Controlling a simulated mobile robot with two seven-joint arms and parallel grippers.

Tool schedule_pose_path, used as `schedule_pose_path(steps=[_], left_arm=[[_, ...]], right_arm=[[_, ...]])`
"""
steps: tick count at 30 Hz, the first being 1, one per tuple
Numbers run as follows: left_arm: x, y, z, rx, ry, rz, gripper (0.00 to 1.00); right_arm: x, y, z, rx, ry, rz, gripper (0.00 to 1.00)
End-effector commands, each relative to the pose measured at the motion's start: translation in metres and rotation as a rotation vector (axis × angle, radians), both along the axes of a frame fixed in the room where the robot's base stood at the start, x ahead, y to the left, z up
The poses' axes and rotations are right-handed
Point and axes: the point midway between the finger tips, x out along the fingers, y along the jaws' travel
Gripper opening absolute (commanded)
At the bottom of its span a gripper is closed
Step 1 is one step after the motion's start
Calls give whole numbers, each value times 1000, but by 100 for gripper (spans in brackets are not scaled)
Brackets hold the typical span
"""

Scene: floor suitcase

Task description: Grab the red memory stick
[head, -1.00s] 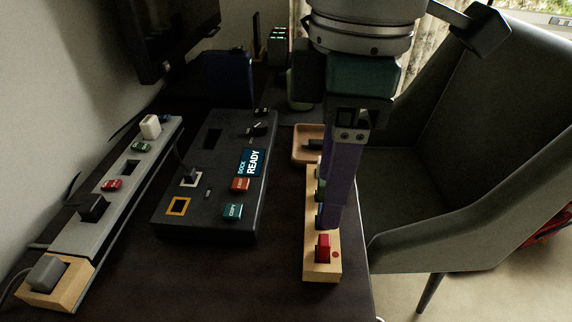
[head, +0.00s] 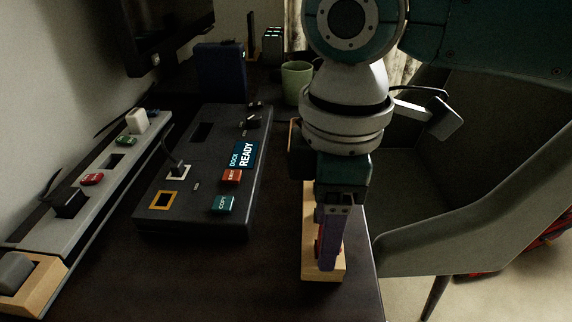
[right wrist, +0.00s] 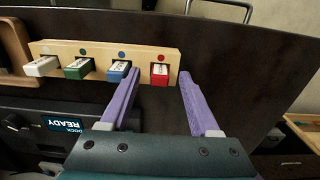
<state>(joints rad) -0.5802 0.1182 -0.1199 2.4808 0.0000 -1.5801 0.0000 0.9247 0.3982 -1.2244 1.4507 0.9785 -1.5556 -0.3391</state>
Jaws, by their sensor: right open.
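The red memory stick (right wrist: 159,74) stands in the end slot of a light wooden holder (right wrist: 108,50), beside a red dot. In the right wrist view it lies between the purple fingertips of my right gripper (right wrist: 160,80), which is open with a gap on each side. In the head view the right gripper (head: 329,264) points down over the near end of the holder (head: 309,270) and hides most of the red stick (head: 317,246). I cannot tell how far the tips are above the holder. My left gripper is not in view.
Blue (right wrist: 118,71), green (right wrist: 78,68) and white (right wrist: 41,66) sticks stand in the same holder, the blue one close to a finger. A black dock (head: 190,215) and a grey power strip (head: 100,185) lie to the left. A grey chair (head: 480,225) stands right.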

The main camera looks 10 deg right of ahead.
Motion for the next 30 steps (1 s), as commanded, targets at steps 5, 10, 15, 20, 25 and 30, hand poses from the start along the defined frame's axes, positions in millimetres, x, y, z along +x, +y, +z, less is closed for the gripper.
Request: schedule_pose_path(steps=[5,10,15,20,25,30], left_arm=[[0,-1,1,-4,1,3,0],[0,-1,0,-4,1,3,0],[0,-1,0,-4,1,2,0],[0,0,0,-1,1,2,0],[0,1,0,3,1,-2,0],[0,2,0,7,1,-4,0]], right_arm=[[0,0,0,0,0,1,61],[0,0,1,0,0,1,42],[0,0,1,0,0,1,23],[0,0,1,0,0,1,5],[0,0,1,0,0,1,0],[0,0,1,0,0,0,0]])
